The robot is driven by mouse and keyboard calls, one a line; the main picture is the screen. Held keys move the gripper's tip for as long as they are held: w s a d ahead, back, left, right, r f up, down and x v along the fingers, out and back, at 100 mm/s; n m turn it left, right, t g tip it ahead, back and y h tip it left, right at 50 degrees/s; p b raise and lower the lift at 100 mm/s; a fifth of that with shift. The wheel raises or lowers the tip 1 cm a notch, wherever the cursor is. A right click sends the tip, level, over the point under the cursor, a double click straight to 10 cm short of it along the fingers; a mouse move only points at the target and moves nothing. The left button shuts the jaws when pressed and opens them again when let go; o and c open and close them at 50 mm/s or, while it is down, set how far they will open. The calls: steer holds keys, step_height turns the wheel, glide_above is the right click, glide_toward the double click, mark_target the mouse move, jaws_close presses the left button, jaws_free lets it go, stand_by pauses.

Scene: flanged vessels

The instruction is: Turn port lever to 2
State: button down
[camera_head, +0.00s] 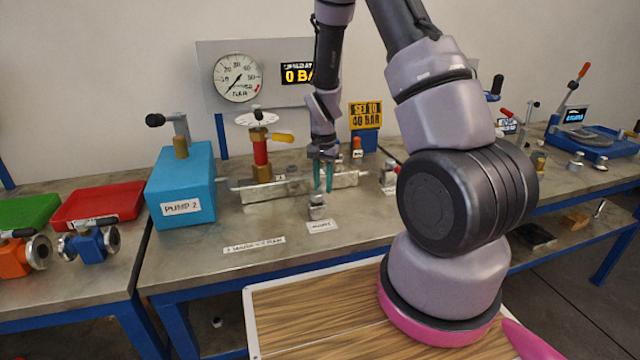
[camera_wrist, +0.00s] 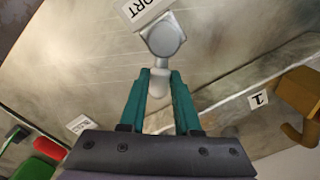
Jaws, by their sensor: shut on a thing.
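The port (camera_wrist: 166,38) is a grey round metal knob with a short pale lever (camera_wrist: 160,86) pointing toward my gripper in the wrist view. A white label reading "PORT" (camera_wrist: 146,5) lies beside it. My gripper (camera_wrist: 160,78) has teal fingers, one on each side of the lever, closed on it. A tag marked "1" (camera_wrist: 258,99) lies to the right in the wrist view; I cannot make out a "2" tag. In the head view my gripper (camera_head: 323,176) points down at the small metal port (camera_head: 318,207) on the bench, and its fingers hide the lever.
A blue pump box (camera_head: 182,185) stands left on the bench (camera_head: 200,255). A red valve with a yellow lever (camera_head: 262,150) stands behind the port, before a gauge (camera_head: 237,77). A yellow sign reads "SET TO 40 BAR" (camera_head: 365,115). Bench front is mostly clear.

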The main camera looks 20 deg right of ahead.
steer(key=shift+d+m, duration=0.1)
steer(key=shift+m, duration=0.4)
steer(key=shift+s, duration=0.1)
steer(key=c, duration=0.6)
jaws_free()
step_height(320, 180, up, 11)
stand_by(0.3)
steer(key=s+r+n+t+y, duration=0.1)
steer(key=s+r+t, duration=0.15)
steer(key=r, duration=0.55)
steer(key=s+r+n+t+y, duration=0.1)
steer(key=s+r, duration=0.3)
steer(key=r, duration=0.4)
steer(key=s+r+n+t, duration=0.2)
steer(key=s+r, duration=0.8)
steer(key=s, duration=0.5)
steer(key=shift+s+a+r+n+t, duration=0.25)
steer(key=shift+a+n+t, duration=0.15)
steer(key=shift+t, duration=0.45)
